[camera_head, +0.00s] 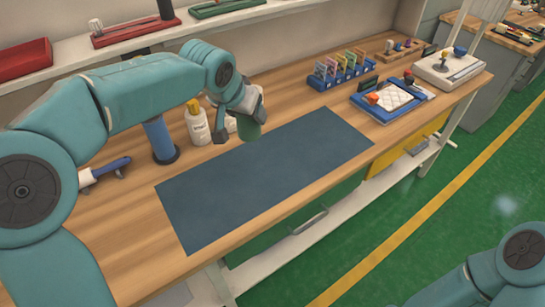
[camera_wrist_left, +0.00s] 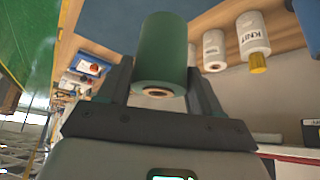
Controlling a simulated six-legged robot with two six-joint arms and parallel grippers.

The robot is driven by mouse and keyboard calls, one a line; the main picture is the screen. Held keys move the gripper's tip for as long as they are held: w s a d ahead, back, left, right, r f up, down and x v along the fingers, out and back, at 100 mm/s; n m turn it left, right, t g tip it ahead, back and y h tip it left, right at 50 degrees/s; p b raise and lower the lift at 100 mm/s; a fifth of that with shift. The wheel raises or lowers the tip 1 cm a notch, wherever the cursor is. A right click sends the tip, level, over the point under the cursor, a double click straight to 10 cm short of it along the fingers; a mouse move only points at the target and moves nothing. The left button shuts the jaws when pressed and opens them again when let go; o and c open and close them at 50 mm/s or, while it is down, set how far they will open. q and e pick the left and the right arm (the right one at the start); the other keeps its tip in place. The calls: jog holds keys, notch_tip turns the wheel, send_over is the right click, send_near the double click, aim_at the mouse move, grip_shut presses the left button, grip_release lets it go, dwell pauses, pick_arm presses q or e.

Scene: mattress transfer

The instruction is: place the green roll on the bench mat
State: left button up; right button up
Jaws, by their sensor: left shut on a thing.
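The green roll (camera_head: 249,129) is held in my left gripper (camera_head: 243,112), just above the far edge of the bench mat (camera_head: 270,175). In the left wrist view the green roll (camera_wrist_left: 163,58) sits between the two dark fingers of my left gripper (camera_wrist_left: 160,85), with its pale hollow end facing the camera. The dark blue mat lies flat and bare on the wooden bench. The arm hides part of the roll's top in the head view. My right gripper is not in view; only part of my right arm shows at lower right.
A blue post (camera_head: 160,138) rises nearby. A blue rack (camera_head: 340,70) and blue tray (camera_head: 388,100) sit to the right. A shelf (camera_head: 130,45) runs above the bench's back.

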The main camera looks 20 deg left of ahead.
aim_at(247, 139)
pick_arm(q)
jog(key=shift+w+a+f, duration=0.25)
jog(key=shift+f, duration=0.2)
jog(key=shift+w+a+f, duration=0.2)
jog(key=shift+f, duration=0.2)
jog(key=f, duration=0.4)
jog(key=s+f, duration=0.1)
jog(key=f, duration=0.1)
jog(key=shift+d+f, duration=0.3)
jog(key=shift+f, duration=0.05)
jog(key=f+b, duration=0.1)
jog(key=f, duration=0.3)
jog(key=f+b, duration=0.1)
jog(key=f, duration=0.3)
jog(key=f+b, duration=0.1)
jog(key=f, duration=0.3)
jog(key=shift+w+a, duration=0.1)
jog(key=shift+w, duration=0.25)
jog(key=shift+s+r, duration=0.2)
jog(key=shift+f, duration=0.25)
jog(key=o, duration=1.3)
jog(key=shift+w, duration=0.1)
jog(key=shift+o, duration=0.3)
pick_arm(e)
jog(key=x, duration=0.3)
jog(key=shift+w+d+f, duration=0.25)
